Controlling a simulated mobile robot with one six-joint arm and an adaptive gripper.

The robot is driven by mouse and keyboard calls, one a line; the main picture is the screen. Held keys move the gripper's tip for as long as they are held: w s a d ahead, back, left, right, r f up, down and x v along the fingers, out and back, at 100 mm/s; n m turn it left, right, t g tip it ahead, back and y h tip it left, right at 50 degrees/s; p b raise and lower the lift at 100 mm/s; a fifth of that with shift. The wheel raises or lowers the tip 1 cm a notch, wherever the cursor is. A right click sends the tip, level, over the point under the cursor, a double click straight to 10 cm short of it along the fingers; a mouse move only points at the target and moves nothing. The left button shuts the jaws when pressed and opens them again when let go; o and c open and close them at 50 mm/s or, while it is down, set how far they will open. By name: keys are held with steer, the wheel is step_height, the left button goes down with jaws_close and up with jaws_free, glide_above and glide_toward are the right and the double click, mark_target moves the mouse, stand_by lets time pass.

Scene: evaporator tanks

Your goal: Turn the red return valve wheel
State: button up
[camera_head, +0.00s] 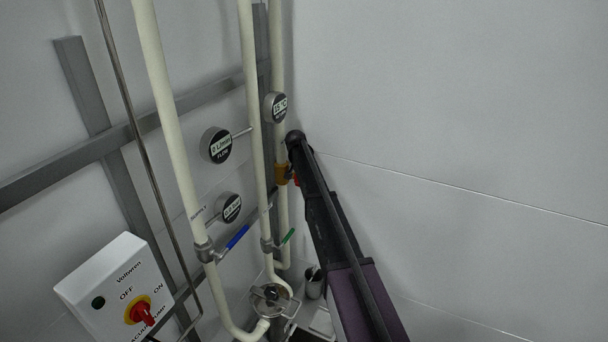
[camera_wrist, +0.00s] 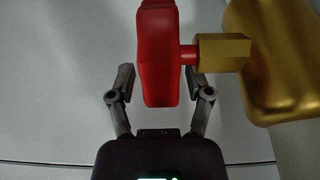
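The red return valve wheel (camera_wrist: 157,55) fills the upper middle of the wrist view, seen edge-on. A short red stem joins it to a brass valve body (camera_wrist: 262,58) at the right. My gripper (camera_wrist: 163,82) is open, with one finger on each side of the wheel. A gap shows between the wheel and each finger, wider on the right; I cannot tell their depth. In the head view, the brass valve body (camera_head: 281,174) sits on the rear pipe, and only a sliver of the red wheel (camera_head: 297,180) shows beside my arm. My gripper is hidden there.
Cream pipes (camera_head: 167,110) with round gauges (camera_head: 216,145) stand left of my arm. A blue lever (camera_head: 238,236) and a green lever (camera_head: 288,236) sit lower. A white switch box (camera_head: 120,290) is at lower left. The plain wall (camera_head: 460,120) bounds the right.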

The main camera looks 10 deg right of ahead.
stand_by(0.3)
steer(key=shift+w+d+f+y, duration=0.1)
steer(key=shift+w+d+y, duration=0.2)
steer(key=shift+y, duration=0.2)
steer(key=shift+w+y, duration=0.2)
steer(key=shift+y, duration=0.4)
steer(key=shift+w+d+t+y, duration=0.1)
steer(key=shift+d+t+y, duration=0.15)
steer(key=shift+t+y, duration=0.05)
